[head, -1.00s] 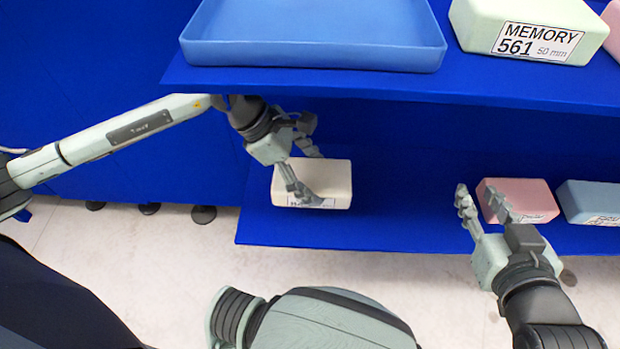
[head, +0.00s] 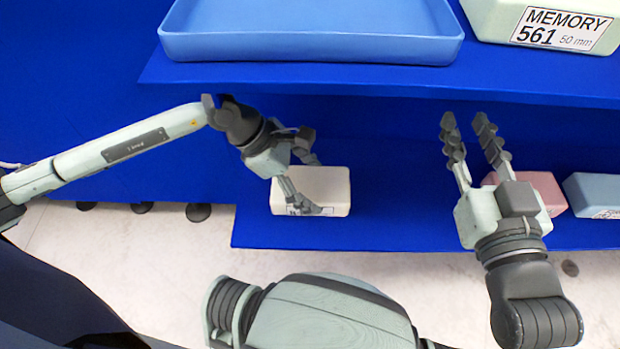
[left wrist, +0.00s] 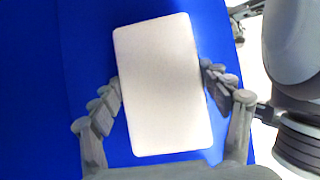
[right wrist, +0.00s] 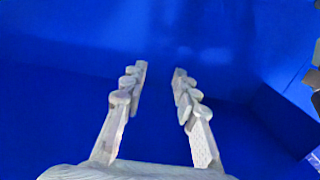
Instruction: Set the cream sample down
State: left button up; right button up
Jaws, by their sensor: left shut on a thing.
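The cream sample (head: 325,190) is a cream block with a white label on its front, at the left end of the lower blue shelf (head: 400,232). My left gripper (head: 314,185) is shut on it, with one finger in front and one behind. In the left wrist view the cream sample (left wrist: 165,85) lies between the two fingers. I cannot tell whether its underside touches the shelf. My right gripper (head: 467,128) is open and empty, its fingers pointing towards the back of the shelf. The right wrist view shows its fingers (right wrist: 158,85) apart with only blue behind.
A pink block (head: 545,190) and a blue block (head: 595,193) stand on the lower shelf to the right. Above, the upper shelf (head: 300,76) holds a blue tray (head: 310,48) and a pale green block (head: 565,25) labelled MEMORY 561. The lower shelf between the cream and pink blocks is clear.

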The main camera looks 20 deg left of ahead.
jog(key=shift+r, duration=0.1)
pick_arm(q)
jog(key=o, duration=0.9)
pick_arm(e)
jog(key=shift+a+r, duration=0.15)
pick_arm(q)
jog(key=shift+a+r, duration=0.1)
jog(key=shift+r, duration=0.05)
jog(key=v, duration=1.1)
jog(key=shift+s+a+r+p, duration=0.1)
jog(key=shift+r+p, duration=0.2)
jog(key=shift+p, duration=0.1)
pick_arm(e)
jog(key=f, duration=0.1)
jog(key=d+f+g, duration=0.1)
jog(key=f, duration=0.1)
jog(key=d+f+g+h, duration=0.1)
jog(key=shift+d+f, duration=0.2)
jog(key=shift+f, duration=0.05)
jog(key=shift+s, duration=0.1)
